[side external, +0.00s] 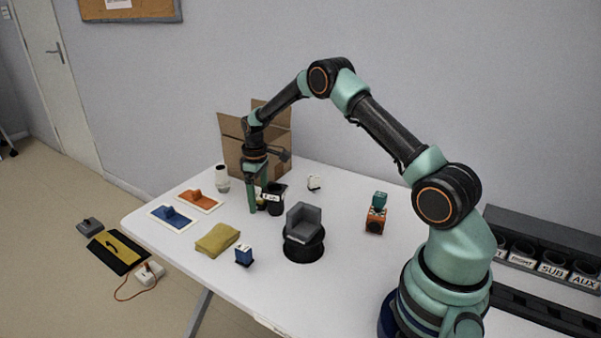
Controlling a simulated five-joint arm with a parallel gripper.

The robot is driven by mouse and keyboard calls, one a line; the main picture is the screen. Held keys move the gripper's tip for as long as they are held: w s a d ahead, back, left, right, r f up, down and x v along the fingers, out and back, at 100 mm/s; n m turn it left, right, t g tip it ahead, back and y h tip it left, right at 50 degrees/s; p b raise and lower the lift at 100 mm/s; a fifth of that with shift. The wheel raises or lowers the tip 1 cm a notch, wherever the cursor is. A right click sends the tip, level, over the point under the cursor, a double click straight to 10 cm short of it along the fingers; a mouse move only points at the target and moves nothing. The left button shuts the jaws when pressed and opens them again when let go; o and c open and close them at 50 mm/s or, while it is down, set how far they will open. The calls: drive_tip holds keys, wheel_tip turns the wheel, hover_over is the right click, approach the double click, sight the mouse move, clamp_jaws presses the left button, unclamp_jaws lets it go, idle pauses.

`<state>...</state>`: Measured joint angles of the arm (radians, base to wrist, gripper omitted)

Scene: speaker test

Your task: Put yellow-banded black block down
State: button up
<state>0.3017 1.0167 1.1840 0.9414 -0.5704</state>
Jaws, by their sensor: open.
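My gripper (258,201) points down over the back left part of the white table, its green fingers open and its tips close to the tabletop. A small dark block with a yellowish band (261,205) shows at the fingers, low by the table. It looks like the yellow-banded black block, but it is small and partly hidden by a finger and the black cup. I cannot tell whether a finger touches it. The black cup (275,202) with a white label stands just right of the fingers.
A cardboard box (233,157) stands behind my gripper, a pale cylinder (222,180) to its left.

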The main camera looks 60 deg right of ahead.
drive_tip(key=shift+f, duration=0.2)
clamp_jaws()
drive_tip(key=shift+w+d, duration=0.4)
drive_tip(key=shift+w, duration=0.65)
drive_tip(key=shift+w+d, duration=0.35)
drive_tip(key=shift+w, duration=0.65)
drive_tip(key=shift+w+d, duration=0.4)
drive_tip(key=shift+w, duration=0.65)
drive_tip(key=shift+w, duration=0.1)
unclamp_jaws()
drive_tip(key=shift+r, duration=4.05)
